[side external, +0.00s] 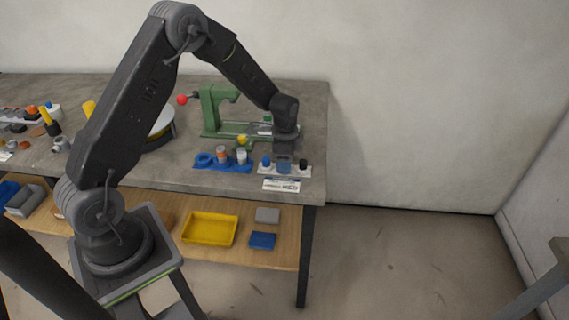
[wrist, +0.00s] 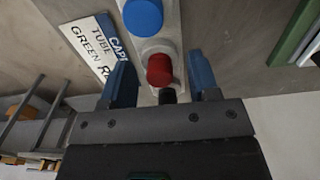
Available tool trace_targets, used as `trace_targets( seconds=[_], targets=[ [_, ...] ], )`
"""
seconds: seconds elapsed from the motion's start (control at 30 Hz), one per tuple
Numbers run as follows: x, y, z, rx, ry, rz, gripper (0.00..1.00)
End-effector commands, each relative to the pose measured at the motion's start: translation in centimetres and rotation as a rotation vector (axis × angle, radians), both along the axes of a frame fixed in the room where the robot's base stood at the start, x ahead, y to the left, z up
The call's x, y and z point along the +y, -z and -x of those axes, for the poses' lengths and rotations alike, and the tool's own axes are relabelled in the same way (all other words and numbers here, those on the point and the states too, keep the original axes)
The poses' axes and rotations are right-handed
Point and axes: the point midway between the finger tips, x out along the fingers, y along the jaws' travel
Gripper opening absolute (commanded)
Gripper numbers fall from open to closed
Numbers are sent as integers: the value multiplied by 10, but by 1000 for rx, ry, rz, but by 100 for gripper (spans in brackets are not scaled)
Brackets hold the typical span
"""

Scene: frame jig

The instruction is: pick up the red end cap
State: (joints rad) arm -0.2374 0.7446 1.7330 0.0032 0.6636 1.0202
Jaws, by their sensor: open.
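The red end cap (wrist: 160,70) sits on a white strip (wrist: 153,45) in the wrist view, between a blue cap (wrist: 143,15) and a black cap (wrist: 167,96). My gripper (wrist: 160,60) is open, with one blue finger on each side of the red cap. I cannot tell whether the fingers touch it. In the side view my gripper (side external: 284,165) points down over the strip, between the blue cap (side external: 266,162) and the black cap (side external: 303,165). The red cap is hidden behind the fingers there.
A printed card (side external: 282,184) lies in front of the strip near the table's front edge. A blue holder (side external: 224,166) with several parts stands to the left. A green fixture (side external: 212,112) stands behind. The table's right end (side external: 318,150) is close to the gripper.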

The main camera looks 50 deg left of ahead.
Motion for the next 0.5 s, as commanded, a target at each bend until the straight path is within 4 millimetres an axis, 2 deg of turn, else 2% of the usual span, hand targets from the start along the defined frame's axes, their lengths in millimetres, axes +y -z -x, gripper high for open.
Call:
trace_targets(
  seconds=[0.07, 0.5],
  targets=[
    [0, 0, 0, 0, 0, 0, 53],
    [0, -1, 0, 0, 0, 0, 11]
  ],
)
